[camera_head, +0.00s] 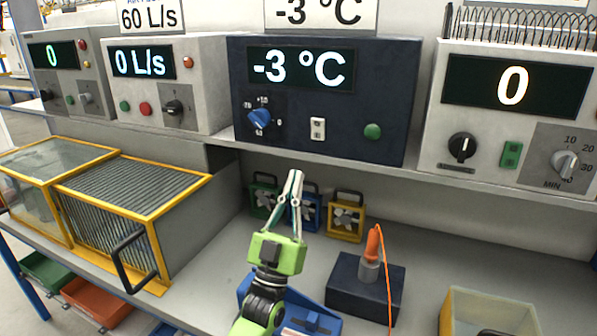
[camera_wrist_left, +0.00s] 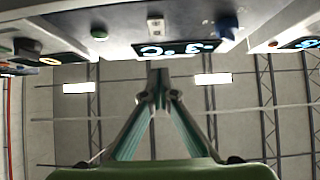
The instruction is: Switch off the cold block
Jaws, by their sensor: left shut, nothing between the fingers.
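The cold block's dark blue control box (camera_head: 385,75) stands on the shelf, its display (camera_head: 300,69) reading -3 °C. Its front has a blue knob (camera_head: 262,118), a white switch (camera_head: 317,128) and a green round button (camera_head: 372,131). My left gripper (camera_head: 296,174) points up, shut and empty, below the box and apart from it. In the left wrist view the gripper fingers (camera_wrist_left: 157,75) meet below the inverted display (camera_wrist_left: 165,48), with the white switch (camera_wrist_left: 155,25) and blue knob (camera_wrist_left: 226,25) above. My right gripper is not in view.
A white box reading 0 L/s (camera_head: 205,70) and another reading 0 (camera_head: 430,120) flank the blue box. Under the shelf edge stand small fans, including a yellow one (camera_head: 346,220). An orange-handled tool (camera_head: 372,245) stands in a dark block (camera_head: 345,290). A yellow-framed case (camera_head: 190,235) is left.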

